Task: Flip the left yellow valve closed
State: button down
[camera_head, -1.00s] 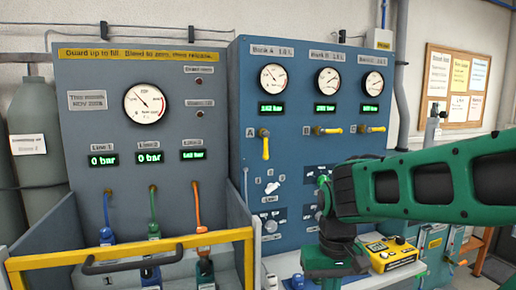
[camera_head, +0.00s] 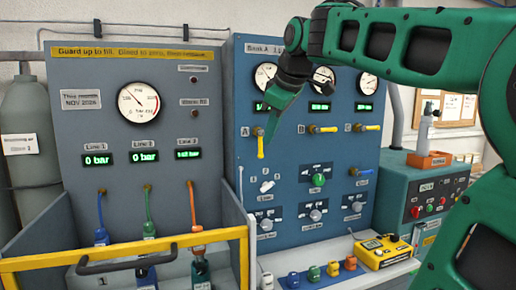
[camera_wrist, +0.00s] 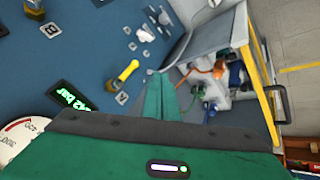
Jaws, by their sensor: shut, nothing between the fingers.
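The left yellow valve (camera_head: 260,143), labelled A, sits on the blue panel under the left small gauge. Its lever points straight down. It also shows in the wrist view (camera_wrist: 128,71), left of my fingertips. My gripper (camera_head: 270,134) is in front of the panel, up beside the top of this lever, and hides part of the left gauge and its display. In the wrist view my green fingers (camera_wrist: 159,80) are together and empty. A gap shows between them and the lever; I cannot tell the depth between them.
Valve B (camera_head: 323,129) and valve C (camera_head: 369,127) have levers pointing right. Knobs (camera_head: 317,180) sit below. A yellow guard rail (camera_head: 125,250) stands at the lower left. A yellow meter (camera_head: 382,250) lies on the bench shelf. My arm crosses the upper right.

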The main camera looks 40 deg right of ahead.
aim_at(261, 145)
jog(key=r, duration=0.1)
jog(key=w+r+n, duration=0.1)
jog(key=shift+a+r, duration=0.15)
jog(key=shift+r, duration=0.15)
jog(key=x, duration=0.3)
jog(key=d+x, duration=0.1)
jog(key=x, duration=0.3)
jog(key=w+d+r+x, duration=0.1)
jog(key=x, duration=0.3)
jog(key=shift+w, duration=0.2)
jog(key=shift+w+d, duration=0.5)
